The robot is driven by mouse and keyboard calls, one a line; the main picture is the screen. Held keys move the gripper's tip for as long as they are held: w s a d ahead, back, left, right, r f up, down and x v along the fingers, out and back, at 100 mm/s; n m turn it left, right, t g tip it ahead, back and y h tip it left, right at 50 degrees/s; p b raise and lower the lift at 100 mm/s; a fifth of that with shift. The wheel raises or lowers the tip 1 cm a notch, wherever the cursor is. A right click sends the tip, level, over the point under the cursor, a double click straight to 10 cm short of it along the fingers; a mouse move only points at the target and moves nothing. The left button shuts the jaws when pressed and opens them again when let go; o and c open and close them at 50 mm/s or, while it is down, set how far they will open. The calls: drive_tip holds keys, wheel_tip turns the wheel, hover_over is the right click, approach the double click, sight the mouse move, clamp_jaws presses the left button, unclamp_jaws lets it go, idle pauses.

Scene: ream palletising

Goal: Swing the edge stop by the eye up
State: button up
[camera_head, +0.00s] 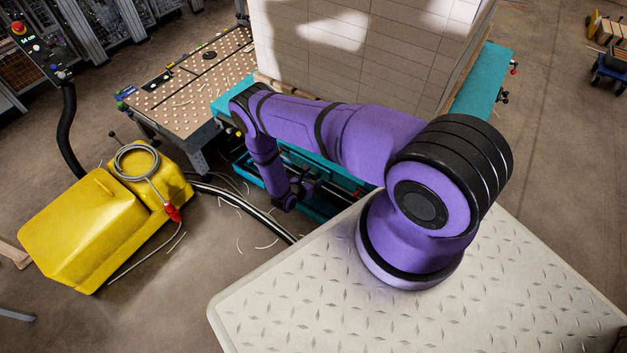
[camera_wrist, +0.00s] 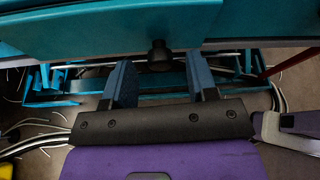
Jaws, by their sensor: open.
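In the wrist view a black, knob-like part (camera_wrist: 159,54) hangs under the edge of a teal panel (camera_wrist: 95,30). I cannot tell for sure whether it is the edge stop or its eye. My gripper (camera_wrist: 161,78) is open, its two blue-grey fingers either side of and just short of this part, with nothing between them. In the head view my gripper (camera_head: 296,193) is low beside the teal-edged table (camera_head: 478,92), on its near side. My arm hides part of that side, and the stop cannot be made out there.
A tall pale stack of reams (camera_head: 350,50) stands on the teal-edged table. A tan dotted table (camera_head: 190,90) adjoins at left. A yellow machine (camera_head: 95,225) with a coiled cable is on the floor at left. Thick hoses (camera_head: 245,205) run along the floor below my gripper.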

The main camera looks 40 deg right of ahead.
drive_tip(key=shift+w+d+f, duration=0.1)
drive_tip(key=shift+d+f, duration=0.05)
drive_tip(key=shift+d, duration=0.25)
drive_tip(key=shift+c, duration=0.2)
clamp_jaws()
drive_tip(key=shift+a, duration=0.1)
